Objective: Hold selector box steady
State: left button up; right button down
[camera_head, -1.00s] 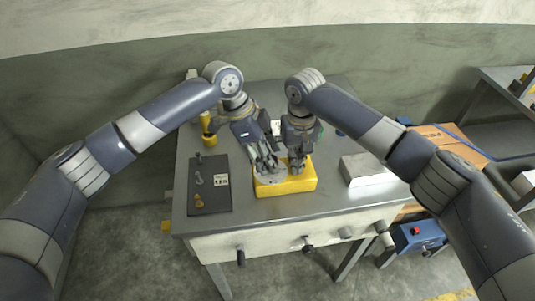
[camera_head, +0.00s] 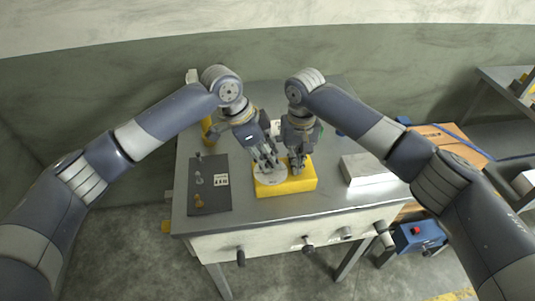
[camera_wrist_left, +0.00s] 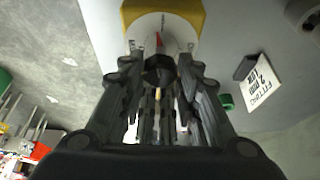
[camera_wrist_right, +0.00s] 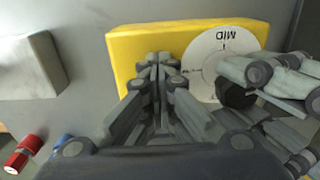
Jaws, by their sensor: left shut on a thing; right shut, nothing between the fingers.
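The yellow selector box (camera_head: 302,184) sits near the front middle of the table. On its top is a white dial (camera_head: 270,177) with a black knob; the right wrist view shows the dial (camera_wrist_right: 208,52) marked "MID" and the knob (camera_wrist_right: 235,95). My left gripper (camera_head: 270,165) is shut on the knob (camera_wrist_left: 160,68), with a red pointer mark on the dial beyond it. My right gripper (camera_head: 297,169) is shut and empty, its fingertips at the box top beside the dial. In the right wrist view the fingertips (camera_wrist_right: 158,62) overlap the yellow box (camera_wrist_right: 130,48); contact is unclear.
A light metal block (camera_head: 368,168) lies to the right. A yellow bottle-like thing (camera_head: 207,128) stands behind the mat. Handles stick out along the table front.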

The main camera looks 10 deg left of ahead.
pick_arm(q)
jog(key=n, duration=0.2)
jog(key=n+t, duration=0.1)
jog(key=n+y, duration=0.1)
jog(key=n, duration=0.1)
jog(key=shift+s+d+f+n+t, duration=0.15)
jog(key=shift+s+d+n+t, duration=0.05)
jog(key=shift+s+n+t, duration=0.15)
jog(key=shift+s+d+n+t+y, duration=0.1)
jog(key=shift+n+t+y, duration=0.25)
jog(key=shift+n, duration=0.75)
jog(key=shift+n+t+y, duration=0.2)
jog(key=shift+n+y, duration=0.15)
jog(key=shift+n, duration=0.7)
jog(key=o, duration=1.1)
jog(key=shift+c, duration=0.2)
